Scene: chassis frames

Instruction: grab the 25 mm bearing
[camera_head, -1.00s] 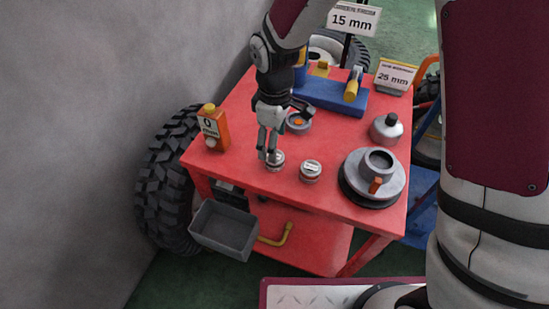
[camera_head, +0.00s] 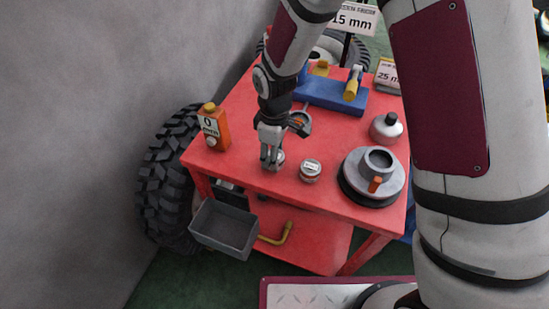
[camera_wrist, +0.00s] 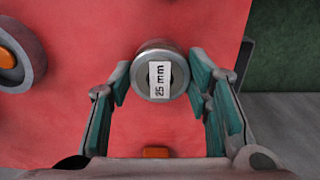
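A round metal bearing with a white label reading 25 mm (camera_wrist: 160,68) lies on the red table between my gripper's fingertips in the wrist view. In the head view this bearing (camera_head: 278,163) is partly hidden by my fingers at the table's front. My gripper (camera_head: 270,163) points down over it, also seen in the wrist view (camera_wrist: 160,82). The teal-padded fingers are spread on both sides of the bearing, with small gaps. A second labelled bearing (camera_head: 311,171) stands to the right; its label is too small to read.
The red table (camera_head: 235,165) also holds an orange oil can (camera_head: 222,130) at left, a blue fixture (camera_head: 325,95) behind, a grey hub on a dark disc (camera_head: 358,180) and a silver can (camera_head: 384,129) at right. A grey bin (camera_head: 222,229) hangs in front.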

